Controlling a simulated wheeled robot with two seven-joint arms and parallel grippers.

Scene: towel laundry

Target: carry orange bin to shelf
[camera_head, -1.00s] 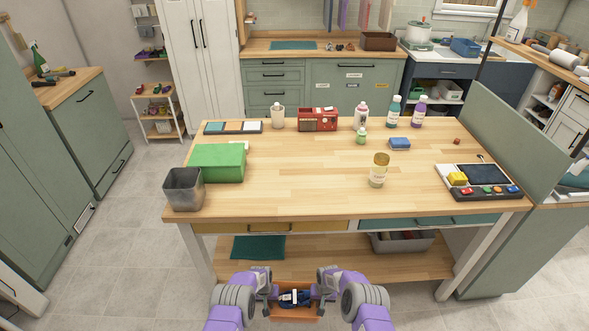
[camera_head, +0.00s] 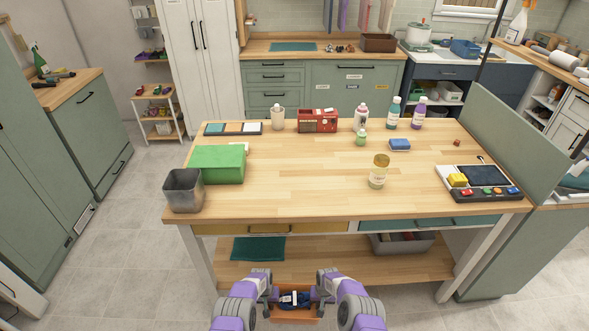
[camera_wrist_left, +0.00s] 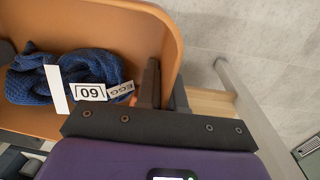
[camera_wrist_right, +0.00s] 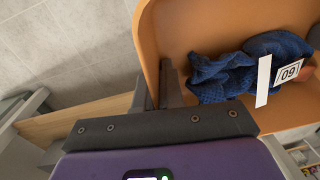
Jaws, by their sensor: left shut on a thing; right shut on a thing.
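The orange bin (camera_head: 294,317) is low in front of me, at the bottom middle of the head view, close to the near side of the table. A crumpled blue towel (camera_head: 293,299) with white tags lies inside it; the towel also shows in the left wrist view (camera_wrist_left: 85,68) and the right wrist view (camera_wrist_right: 225,75). My left gripper (camera_head: 268,298) is shut on the bin's left wall. My right gripper (camera_head: 319,297) is shut on the bin's right wall. The lower shelf (camera_head: 330,266) under the table lies just beyond the bin.
On the lower shelf are a teal mat (camera_head: 258,249) at left and a grey bin (camera_head: 404,243) at right, with bare wood between them. The tabletop (camera_head: 290,190) overhangs the shelf. White table legs (camera_head: 198,258) stand at its sides.

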